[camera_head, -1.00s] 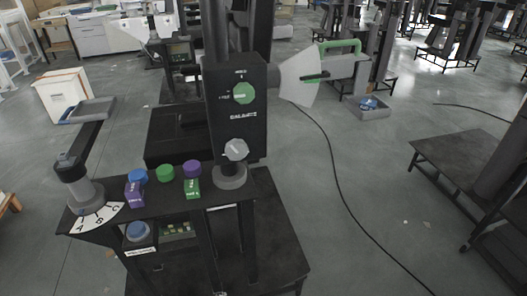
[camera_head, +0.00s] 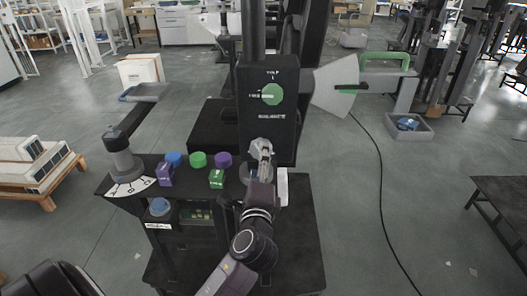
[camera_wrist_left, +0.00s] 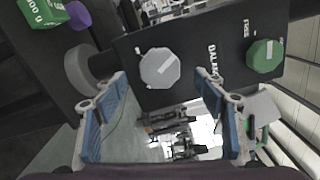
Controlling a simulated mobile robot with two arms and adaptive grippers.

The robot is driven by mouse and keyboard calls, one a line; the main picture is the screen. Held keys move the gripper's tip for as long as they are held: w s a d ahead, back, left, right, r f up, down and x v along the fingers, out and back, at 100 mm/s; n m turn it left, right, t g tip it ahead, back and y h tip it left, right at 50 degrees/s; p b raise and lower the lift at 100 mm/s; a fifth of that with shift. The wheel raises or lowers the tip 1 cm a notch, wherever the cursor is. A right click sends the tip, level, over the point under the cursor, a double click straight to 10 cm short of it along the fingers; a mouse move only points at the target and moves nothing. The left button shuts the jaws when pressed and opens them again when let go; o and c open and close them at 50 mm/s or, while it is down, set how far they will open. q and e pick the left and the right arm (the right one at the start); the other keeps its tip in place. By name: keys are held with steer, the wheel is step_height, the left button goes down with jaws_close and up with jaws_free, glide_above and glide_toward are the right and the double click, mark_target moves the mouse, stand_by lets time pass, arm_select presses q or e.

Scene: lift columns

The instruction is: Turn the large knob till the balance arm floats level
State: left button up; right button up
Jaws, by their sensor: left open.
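The large grey faceted knob (camera_head: 260,148) sits low on the black column panel, below the "BALANCE" label. It shows whole in the left wrist view (camera_wrist_left: 160,68), with a pale bar on its face. My left gripper (camera_head: 265,153) is in front of the knob and partly hides it. In the wrist view its blue-padded fingers (camera_wrist_left: 163,88) are apart, and the knob appears between and just beyond their tips, with no clear contact. The balance arm (camera_head: 385,78), grey with a green handle, extends right of the column. Its dark pointer (camera_head: 347,87) crosses a pale fan-shaped dial (camera_head: 328,98) nearly level.
A smaller green knob (camera_head: 272,94) is higher on the panel. A black shelf (camera_head: 112,186) holds purple and green blocks, coloured caps and a lever over an A-B-C scale. A grey bin (camera_head: 408,130) and a cable lie on the floor to the right.

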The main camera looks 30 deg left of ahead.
arm_select(q)
steer(key=p+x, duration=0.1)
steer(key=x, duration=0.4)
steer(key=shift+d, duration=0.1)
